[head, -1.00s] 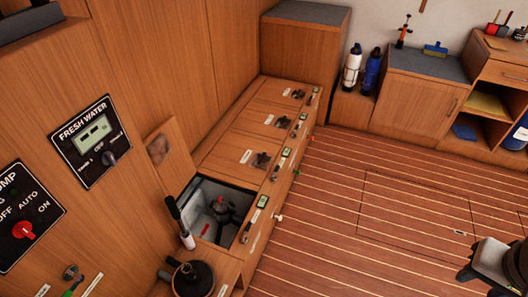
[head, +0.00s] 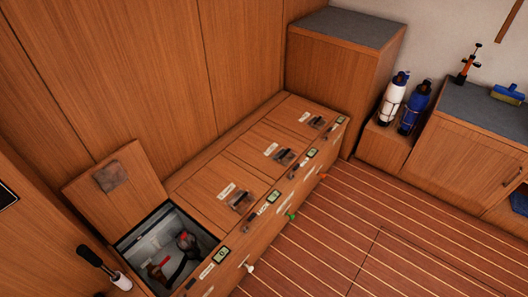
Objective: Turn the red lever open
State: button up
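An open locker compartment (head: 141,229) is in the lower left of the head view, set in a low wooden bench. Inside are two small red parts, one lower left (head: 157,268) and one upper right (head: 186,238), beside dark fittings. Either may be the red lever; I cannot tell which, or how its handle is set. The compartment's front wall hides part of the inside. The square wooden lid (head: 125,195) stands tilted up behind the opening. My gripper is not in view.
Closed lids with dark latches (head: 242,199) continue along the bench. A black-handled stick (head: 91,257) stands left of the opening. A tall cabinet (head: 341,75) is at the bench's far end, with white (head: 392,99) and blue bottles (head: 414,109) beside it. The striped floor (head: 335,235) looks clear.

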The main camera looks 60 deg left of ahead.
aim_at(167, 258)
jog(key=u, duration=0.1)
jog(key=i, duration=0.15)
jog(key=u, duration=1.7)
jog(key=k, duration=0.1)
jog(key=u, duration=1.75)
jog(key=i, duration=1)
jog(key=u, duration=0.2)
jog(key=k, duration=0.5)
jog(key=z, duration=1.1)
